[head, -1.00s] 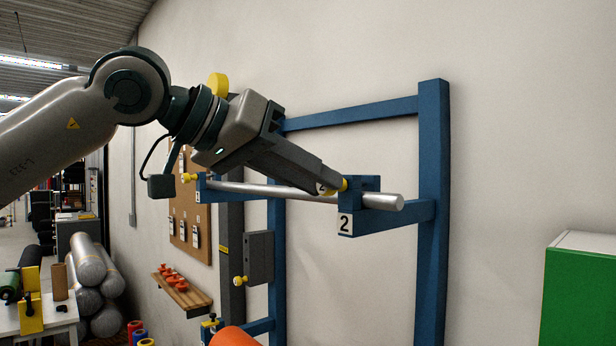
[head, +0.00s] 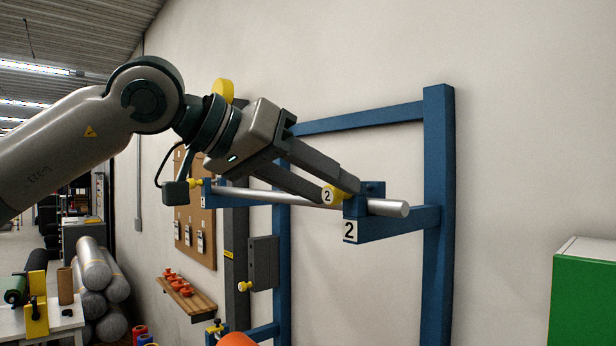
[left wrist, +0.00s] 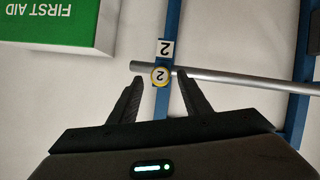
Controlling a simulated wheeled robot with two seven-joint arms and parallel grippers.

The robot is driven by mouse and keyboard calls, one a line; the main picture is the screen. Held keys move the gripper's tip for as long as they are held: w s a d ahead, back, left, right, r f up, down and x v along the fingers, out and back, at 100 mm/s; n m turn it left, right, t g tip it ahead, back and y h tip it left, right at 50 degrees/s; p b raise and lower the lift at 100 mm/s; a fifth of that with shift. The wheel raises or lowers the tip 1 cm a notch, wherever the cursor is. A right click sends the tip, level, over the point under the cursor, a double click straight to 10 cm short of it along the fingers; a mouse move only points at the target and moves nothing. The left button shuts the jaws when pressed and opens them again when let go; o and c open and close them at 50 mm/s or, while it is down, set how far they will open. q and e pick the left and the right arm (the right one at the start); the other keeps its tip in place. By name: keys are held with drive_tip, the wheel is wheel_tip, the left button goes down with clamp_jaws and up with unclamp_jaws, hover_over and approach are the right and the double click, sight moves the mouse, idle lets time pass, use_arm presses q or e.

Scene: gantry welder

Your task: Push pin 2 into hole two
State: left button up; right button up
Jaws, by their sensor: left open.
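Pin 2 is the yellow-headed pin with a round "2" label (head: 328,196) at the blue bracket with the square "2" plate (head: 350,231). Its head also shows in the left wrist view (left wrist: 160,75). The hole itself is hidden behind the head and bracket. My left gripper (head: 338,186) is open, with its fingers on either side of the pin head; the left wrist view shows gaps between head and fingers. A silver bar (head: 388,207) rests across the bracket. My right gripper is not in view.
A blue frame (head: 438,150) stands against the wall. Another yellow-knobbed bracket (head: 197,184) is at the bar's far end. A green first aid box (head: 585,295) is at the right. A small shelf (head: 187,299) is at lower left.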

use_arm(q)
drive_tip(key=shift+b+v, duration=0.4)
drive_tip(key=shift+v, duration=0.45)
drive_tip(key=b+v, duration=0.5)
drive_tip(key=v, duration=1)
drive_tip(key=shift+s+a, duration=0.15)
drive_tip(key=shift+a, duration=0.05)
drive_tip(key=shift+r, duration=0.1)
